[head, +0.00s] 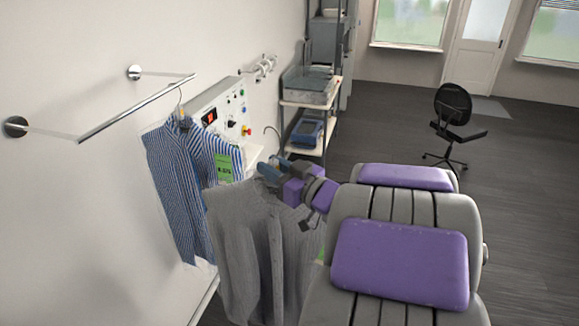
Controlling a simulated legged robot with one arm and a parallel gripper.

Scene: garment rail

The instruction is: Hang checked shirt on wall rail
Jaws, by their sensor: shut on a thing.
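A grey shirt (258,235) hangs from my gripper (272,172), which is shut at its collar. The weave looks fine; I cannot make out a clear check. Whether the jaws grip the hanger or the cloth is hidden. The chrome wall rail (135,108) sticks out from the left wall on two round mounts. The held shirt is apart from it, lower and to the right.
A blue-and-white patterned shirt (178,185) with a green tag (223,168) hangs near the rail's right end. A control panel (218,112) is on the wall behind. Shelving (310,105) and a black chair (456,125) stand farther back. The rail's left part is bare.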

